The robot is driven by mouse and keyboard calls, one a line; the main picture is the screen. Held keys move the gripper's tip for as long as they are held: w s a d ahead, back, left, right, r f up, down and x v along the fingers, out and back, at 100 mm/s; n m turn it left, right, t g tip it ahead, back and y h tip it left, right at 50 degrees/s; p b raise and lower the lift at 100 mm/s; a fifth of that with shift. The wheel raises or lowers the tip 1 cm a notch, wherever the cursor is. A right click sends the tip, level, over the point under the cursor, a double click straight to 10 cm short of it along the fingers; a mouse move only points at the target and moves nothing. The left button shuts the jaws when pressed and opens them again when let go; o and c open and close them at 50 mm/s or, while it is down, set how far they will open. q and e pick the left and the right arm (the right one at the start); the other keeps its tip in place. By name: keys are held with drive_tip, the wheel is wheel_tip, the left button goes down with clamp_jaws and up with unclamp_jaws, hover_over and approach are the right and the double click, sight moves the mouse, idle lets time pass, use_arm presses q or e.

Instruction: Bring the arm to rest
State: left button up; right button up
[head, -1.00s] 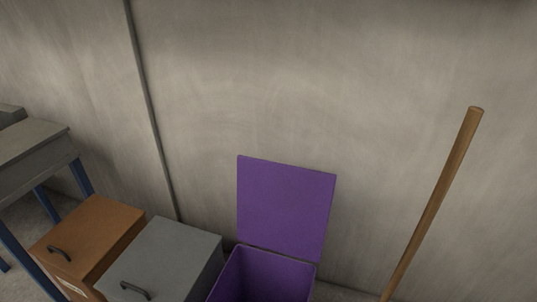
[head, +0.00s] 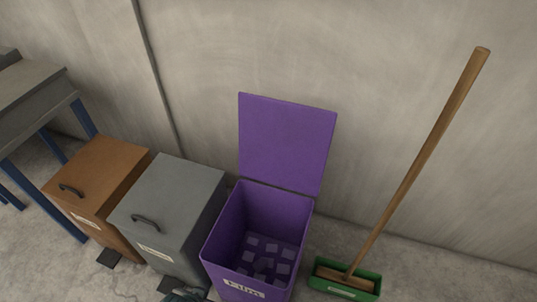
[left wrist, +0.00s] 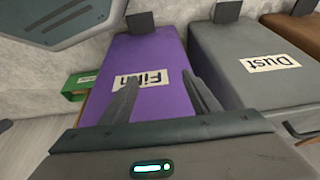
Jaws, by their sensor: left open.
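My left gripper (left wrist: 162,92) shows in the left wrist view. Its two dark fingers are spread apart with nothing between them. Beyond them is the front of the purple bin (left wrist: 155,52) with a white "Film" label (left wrist: 142,79); I cannot tell how far off it is. In the head view the purple bin (head: 280,213) stands upright with its lid (head: 287,143) raised. Several small squarish pieces (head: 268,248) lie inside it. A dark part at the bottom edge, in front of the grey bin, is too cut off to tell. My right gripper is in neither view.
A grey bin (head: 172,195) and a brown bin (head: 98,172) stand shut left of the purple one. A green tray (head: 368,275) with a long-handled brush (head: 420,160) is at right. A table (head: 30,98) is far left. A wall (head: 400,60) is behind.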

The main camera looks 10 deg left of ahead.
use_arm(q)
wheel_tip(320, 180, down, 17)
drive_tip(key=s+d+t+p, duration=0.1)
drive_tip(key=s+d+p, duration=0.1)
drive_tip(key=p, duration=0.2)
drive_tip(key=shift+s+h+p, duration=0.25)
drive_tip(key=shift+h+p, duration=0.05)
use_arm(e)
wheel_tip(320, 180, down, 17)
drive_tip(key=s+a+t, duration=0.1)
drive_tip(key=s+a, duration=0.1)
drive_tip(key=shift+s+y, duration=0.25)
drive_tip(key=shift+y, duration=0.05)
use_arm(q)
drive_tip(key=c, duration=0.6)
drive_tip(key=shift+s, duration=0.15)
drive_tip(key=shift+c, duration=0.2)
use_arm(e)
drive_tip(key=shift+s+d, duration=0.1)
